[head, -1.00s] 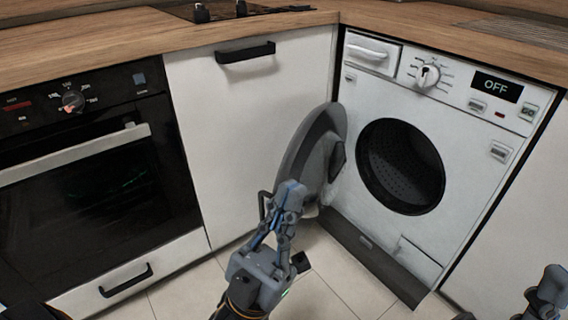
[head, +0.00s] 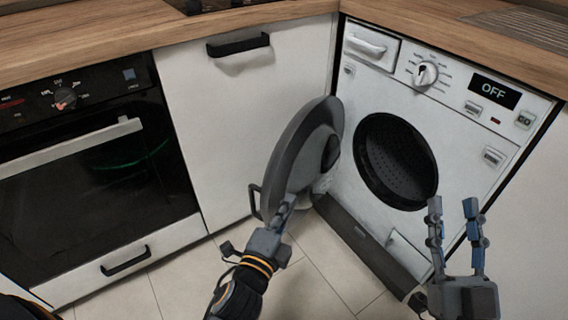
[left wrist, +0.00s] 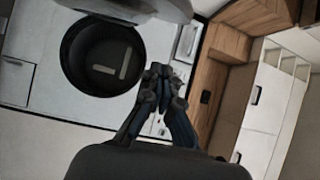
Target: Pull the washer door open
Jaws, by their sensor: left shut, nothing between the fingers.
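The white washer (head: 374,93) stands at the right, its display reading OFF. Its round grey door (head: 300,150) is swung wide open to the left, in front of the white cabinet, and the dark drum opening (head: 399,162) is exposed. The door's handle (head: 254,200) sticks out at its left edge. My left gripper (head: 288,203) is shut and empty at the door's lower edge; whether it touches the door I cannot tell. In the left wrist view the gripper (left wrist: 160,72) is shut beside the drum opening (left wrist: 100,58). My right gripper (head: 454,203) is open and empty in front of the washer's lower right.
A white cabinet front (head: 235,110) with a black handle (head: 238,45) stands behind the door. A black oven (head: 90,170) is at the left. The wooden counter (head: 110,32) runs above. Tiled floor (head: 310,290) lies open below.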

